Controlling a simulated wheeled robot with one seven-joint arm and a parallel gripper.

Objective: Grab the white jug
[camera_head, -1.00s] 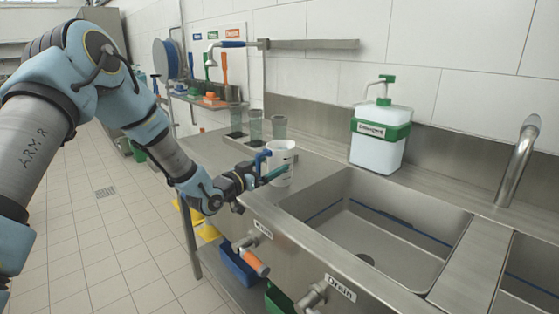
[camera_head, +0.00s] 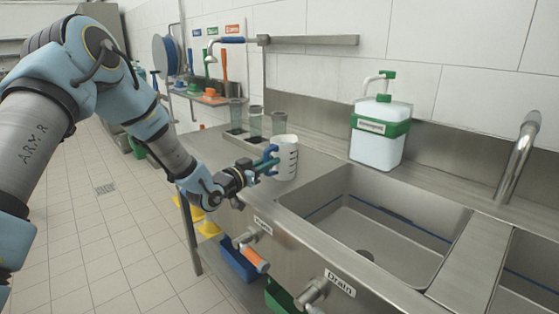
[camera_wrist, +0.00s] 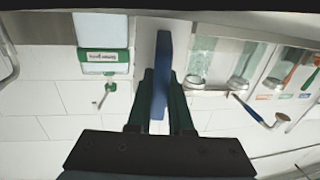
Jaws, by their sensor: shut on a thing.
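The white jug (camera_head: 285,158) is upright at the left rim of the sink, with dark marks on its side and a blue handle (camera_head: 269,154) facing my arm. My gripper (camera_head: 263,167) is shut on the blue handle, its green fingers on either side of it. In the wrist view, the blue handle (camera_wrist: 160,75) sits between my two fingers. The jug's pale wall (camera_wrist: 144,45) shows only partly behind them. I cannot tell clearly whether the jug's base touches the counter.
Grey-green cups (camera_head: 255,122) stand behind the jug. A detergent dispenser (camera_head: 379,145) with a green band stands behind the sink (camera_head: 360,225). A metal tap (camera_head: 518,160) rises at the right. Drain valves (camera_head: 312,292) stick out at the counter's front.

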